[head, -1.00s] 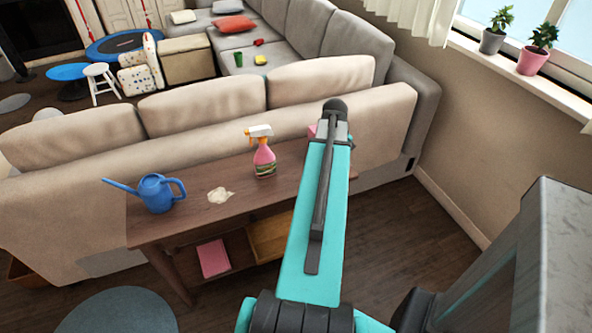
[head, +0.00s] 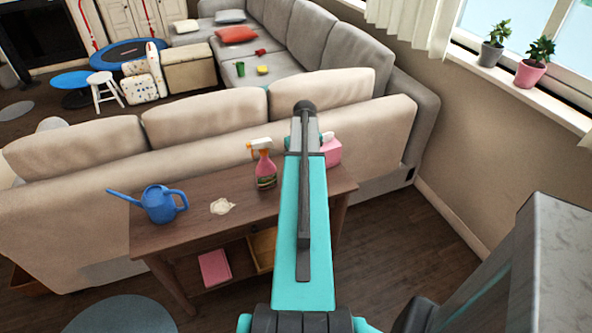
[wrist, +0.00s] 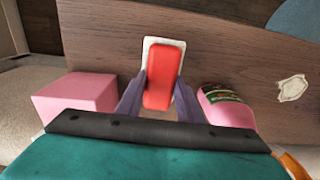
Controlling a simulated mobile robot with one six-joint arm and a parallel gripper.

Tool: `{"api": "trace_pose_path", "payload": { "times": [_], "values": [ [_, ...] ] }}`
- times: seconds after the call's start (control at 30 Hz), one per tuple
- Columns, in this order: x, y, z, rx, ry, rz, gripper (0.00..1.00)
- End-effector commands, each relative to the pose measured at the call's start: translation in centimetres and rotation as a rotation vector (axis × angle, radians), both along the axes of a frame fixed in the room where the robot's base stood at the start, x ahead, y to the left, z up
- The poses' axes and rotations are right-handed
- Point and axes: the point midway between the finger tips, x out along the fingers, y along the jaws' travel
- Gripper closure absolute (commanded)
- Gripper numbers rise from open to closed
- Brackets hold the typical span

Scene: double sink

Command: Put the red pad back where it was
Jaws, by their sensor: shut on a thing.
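The red pad (wrist: 165,75) shows in the wrist view as a red block with rounded corners. It is between the two fingers of my gripper (wrist: 160,84), which is shut on it. A pale, rounded rectangle (wrist: 151,46) shows around the pad's edges, over the wooden table (wrist: 100,40); I cannot tell whether the pad touches it. In the head view my own arm hides the pad and the fingers, above the right part of the table (head: 200,235).
A pink box (wrist: 75,95) stands left of the pad and a pink spray bottle (wrist: 225,105) right of it, both close to the fingers. A pale spill (head: 222,206) and a blue watering can (head: 158,203) are further left in the head view. The sofa (head: 70,220) stands behind the table.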

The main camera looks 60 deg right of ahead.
Motion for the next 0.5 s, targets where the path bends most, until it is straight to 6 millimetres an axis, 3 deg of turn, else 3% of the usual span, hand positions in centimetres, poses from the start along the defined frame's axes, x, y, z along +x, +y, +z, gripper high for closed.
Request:
{"api": "trace_pose_path", "payload": {
  "times": [0.2,0.5],
  "values": [
    [2.6,-0.8,-0.2,0.000,0.000,0.000,1.00],
    [3.0,-0.9,-0.3,-0.001,-0.001,-0.002,1.00]
  ]
}}
